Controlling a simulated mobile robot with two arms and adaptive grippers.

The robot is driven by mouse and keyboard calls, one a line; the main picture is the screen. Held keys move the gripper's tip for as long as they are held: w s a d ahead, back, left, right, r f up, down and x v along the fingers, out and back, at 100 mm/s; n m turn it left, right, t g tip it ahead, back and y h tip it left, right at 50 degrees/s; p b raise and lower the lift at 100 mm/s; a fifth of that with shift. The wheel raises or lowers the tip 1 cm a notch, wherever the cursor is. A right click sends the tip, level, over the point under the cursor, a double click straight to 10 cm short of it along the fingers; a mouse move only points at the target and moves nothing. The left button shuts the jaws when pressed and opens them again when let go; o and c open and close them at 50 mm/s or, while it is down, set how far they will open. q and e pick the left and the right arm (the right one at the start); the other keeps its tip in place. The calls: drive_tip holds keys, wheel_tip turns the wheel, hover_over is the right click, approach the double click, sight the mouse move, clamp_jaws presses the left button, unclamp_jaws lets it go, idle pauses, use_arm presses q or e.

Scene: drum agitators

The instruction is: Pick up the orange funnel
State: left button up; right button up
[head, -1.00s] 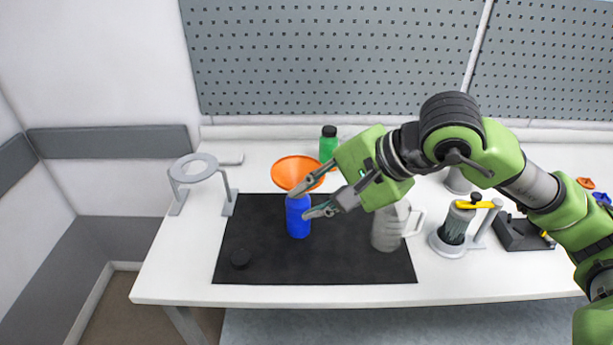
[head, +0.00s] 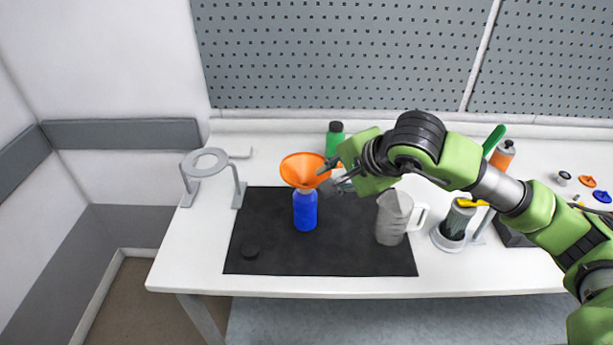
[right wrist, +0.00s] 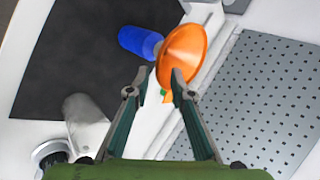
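The orange funnel (head: 303,170) sits mouth up on top of the blue bottle (head: 305,211), which stands upright on the black mat. My right gripper (head: 331,176) is at the funnel's right side, its fingertips close to the rim. In the right wrist view the funnel (right wrist: 182,53) lies just beyond the fingertips of the gripper (right wrist: 157,92), which are spread apart with a small orange part of the funnel showing between them. I cannot tell whether the fingers touch it. The blue bottle (right wrist: 140,42) is left of the funnel there. My left gripper is not in view.
A green bottle (head: 335,138) stands behind the funnel. A grey jug (head: 392,218) stands to the right. The mat's front is mostly clear.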

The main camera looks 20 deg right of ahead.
sight(310, 183)
drive_tip(key=p+x, duration=0.1)
drive_tip(key=x, duration=0.2)
drive_tip(key=shift+a+f+p, duration=0.15)
drive_tip(key=shift+a+p, duration=0.25)
drive_tip(key=shift+w+f, duration=0.3)
drive_tip(key=shift+f, duration=0.05)
drive_tip(key=shift+c, duration=0.5)
clamp_jaws()
drive_tip(key=shift+r, duration=0.1)
